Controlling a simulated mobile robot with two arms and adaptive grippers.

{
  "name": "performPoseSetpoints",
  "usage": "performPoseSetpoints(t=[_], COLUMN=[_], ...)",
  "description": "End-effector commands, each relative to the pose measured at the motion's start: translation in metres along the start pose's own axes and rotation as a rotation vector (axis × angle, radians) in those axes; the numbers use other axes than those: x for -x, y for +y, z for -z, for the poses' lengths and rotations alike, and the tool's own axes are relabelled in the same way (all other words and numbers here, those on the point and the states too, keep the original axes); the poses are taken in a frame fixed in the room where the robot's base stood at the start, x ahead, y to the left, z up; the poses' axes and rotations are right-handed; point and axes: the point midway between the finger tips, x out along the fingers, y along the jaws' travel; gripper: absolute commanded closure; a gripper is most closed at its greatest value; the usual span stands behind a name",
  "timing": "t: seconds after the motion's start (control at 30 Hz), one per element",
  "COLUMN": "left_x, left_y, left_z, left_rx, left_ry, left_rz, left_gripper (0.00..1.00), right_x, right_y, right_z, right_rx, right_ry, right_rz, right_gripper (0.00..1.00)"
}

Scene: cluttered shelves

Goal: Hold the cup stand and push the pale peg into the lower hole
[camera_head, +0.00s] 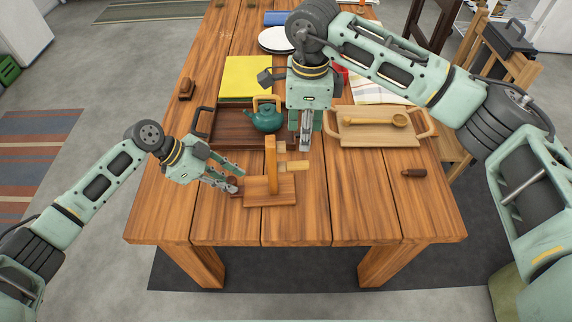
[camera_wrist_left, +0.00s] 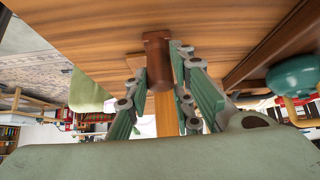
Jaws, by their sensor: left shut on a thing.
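The cup stand has a wooden base (camera_head: 270,196) and an upright post (camera_head: 270,160). A pale peg (camera_head: 294,166) points right from the lower post; whether its inner end is in the hole is too small to tell. A shorter peg (camera_head: 282,146) is higher up. My left gripper (camera_head: 231,186) is shut on a dark brown knob-like piece at the stand's left side. This dark piece (camera_wrist_left: 158,62) is between the fingers in the left wrist view. My right gripper (camera_head: 304,147) points down, its fingers together and apparently empty, just above the pale peg's outer end.
A dark tray (camera_head: 232,140) with a teal teapot (camera_head: 266,117) is behind the stand. A light tray (camera_head: 375,139) with a wooden ladle (camera_head: 375,121) is at the right. A dark peg-like piece (camera_head: 413,173) lies at the table's right. The front of the table (camera_head: 340,215) is clear.

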Motion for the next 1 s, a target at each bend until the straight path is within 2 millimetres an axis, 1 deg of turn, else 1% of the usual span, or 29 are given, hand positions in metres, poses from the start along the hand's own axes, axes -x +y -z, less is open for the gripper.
performPoseSetpoints(t=[0.03, 0.13, 0.4, 0.43, 0.67, 1.0], left_x=[-0.0005, -0.0005, -0.0004, -0.0003, -0.0002, 0.0025], left_y=[0.0006, 0.0006, 0.0005, 0.0005, 0.0003, -0.0003], left_z=[-0.0004, -0.0004, -0.0003, -0.0003, -0.0002, -0.0001], left_rx=[0.001, 0.001, 0.001, 0.001, 0.000, 0.000], left_ry=[0.000, 0.000, 0.000, 0.000, 0.000, 0.000], left_rz=[-0.002, -0.002, -0.002, -0.002, -0.001, 0.001], left_gripper=[1.00, 1.00, 1.00, 0.76, 0.56, 0.56], right_x=[0.0057, 0.0112, 0.0130, 0.0130, 0.0128, 0.0127], right_y=[-0.0002, 0.0002, 0.0004, 0.0004, 0.0004, 0.0004], right_z=[-0.0005, -0.0002, -0.0003, -0.0003, -0.0003, -0.0003], right_rx=[0.001, 0.001, 0.001, 0.001, 0.001, 0.001], right_ry=[-0.001, 0.000, 0.000, 0.000, 0.000, 0.000], right_rz=[0.001, 0.000, 0.000, 0.000, 0.000, 0.000], right_gripper=[0.62, 0.62, 0.62, 0.62, 0.62, 0.62])
